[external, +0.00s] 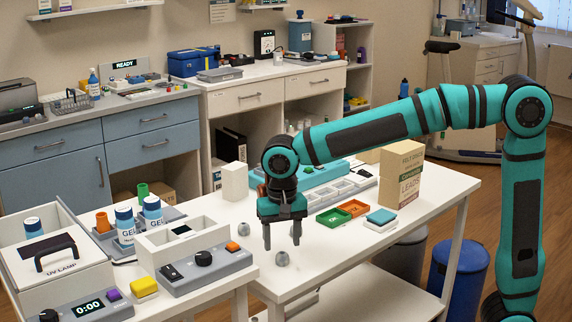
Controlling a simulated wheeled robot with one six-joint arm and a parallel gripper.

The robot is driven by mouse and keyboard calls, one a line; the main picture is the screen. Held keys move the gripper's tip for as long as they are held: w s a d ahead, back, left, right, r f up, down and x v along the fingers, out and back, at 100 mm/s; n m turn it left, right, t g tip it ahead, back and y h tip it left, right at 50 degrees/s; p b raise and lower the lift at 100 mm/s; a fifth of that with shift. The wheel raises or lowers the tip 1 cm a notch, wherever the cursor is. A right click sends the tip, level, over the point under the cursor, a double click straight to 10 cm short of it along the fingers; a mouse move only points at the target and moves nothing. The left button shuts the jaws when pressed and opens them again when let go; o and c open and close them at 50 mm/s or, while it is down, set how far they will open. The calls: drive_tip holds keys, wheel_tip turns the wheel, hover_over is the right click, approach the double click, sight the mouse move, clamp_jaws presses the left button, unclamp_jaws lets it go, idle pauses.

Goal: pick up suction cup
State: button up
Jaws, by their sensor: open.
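Several small grey, rounded suction cups lie on the white table. One suction cup (282,259) sits near the table's front edge, just below my gripper (282,246). The fingertips look slightly above the nearest cup. I cannot tell the exact gap.
The white table (330,240) is mostly clear around the gripper. A white block (235,181) stands behind left. Green and orange trays (342,214), a teal-topped pad (381,218) and a tan box (401,174) are at right. A grey control box (205,268) and gel bottles (125,224) are at left.

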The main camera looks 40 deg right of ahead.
sight(282, 253)
wheel_tip(282, 253, down, 4)
drive_tip(key=shift+r, duration=0.25)
drive_tip(key=shift+c, duration=0.5)
drive_tip(key=c, duration=1)
drive_tip(key=shift+o, duration=0.2)
drive_tip(key=shift+r, duration=0.1)
wheel_tip(282, 253, up, 10)
